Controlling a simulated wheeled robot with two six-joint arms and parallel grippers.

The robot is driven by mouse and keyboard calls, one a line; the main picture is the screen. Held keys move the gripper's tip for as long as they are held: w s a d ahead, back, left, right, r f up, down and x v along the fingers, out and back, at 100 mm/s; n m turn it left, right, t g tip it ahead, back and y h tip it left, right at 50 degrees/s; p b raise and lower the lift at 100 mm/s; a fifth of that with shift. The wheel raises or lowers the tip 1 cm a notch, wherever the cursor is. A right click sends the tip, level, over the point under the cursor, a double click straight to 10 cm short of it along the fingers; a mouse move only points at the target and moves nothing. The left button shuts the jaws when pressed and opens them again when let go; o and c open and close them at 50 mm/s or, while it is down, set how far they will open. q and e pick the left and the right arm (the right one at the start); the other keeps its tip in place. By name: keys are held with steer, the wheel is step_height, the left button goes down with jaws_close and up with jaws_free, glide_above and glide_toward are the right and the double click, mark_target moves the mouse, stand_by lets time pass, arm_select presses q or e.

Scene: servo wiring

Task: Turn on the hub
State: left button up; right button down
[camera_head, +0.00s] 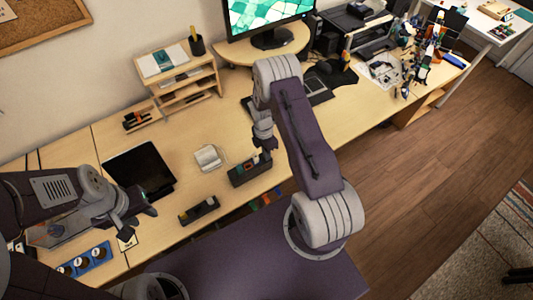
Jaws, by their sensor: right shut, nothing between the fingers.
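A dark oblong box (241,177) with a small red part on top lies near the front edge of the desk; it looks like the hub, though I cannot read any label. My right gripper (266,156) points down at the right end of this box, shut and empty. I cannot tell if its fingertips touch the box. My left gripper (142,222) is over the left part of the desk, away from the box, with its fingers apart and nothing between them.
A small white device (208,158) sits left of the dark box. A second dark tray (198,211) lies near the front edge. A black tablet-like panel (140,170) and a blue holder (86,262) are on the left. A wooden shelf (178,82) and monitor (268,14) stand behind.

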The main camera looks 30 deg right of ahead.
steer(key=shift+f+b, duration=0.3)
steer(key=shift+s+r, duration=0.15)
steer(key=shift+s, duration=0.05)
steer(key=shift+w, duration=0.1)
steer(key=shift+w, duration=0.2)
steer(key=shift+w+a+r, duration=0.1)
steer(key=shift+w+r, duration=0.1)
steer(key=shift+w, duration=0.35)
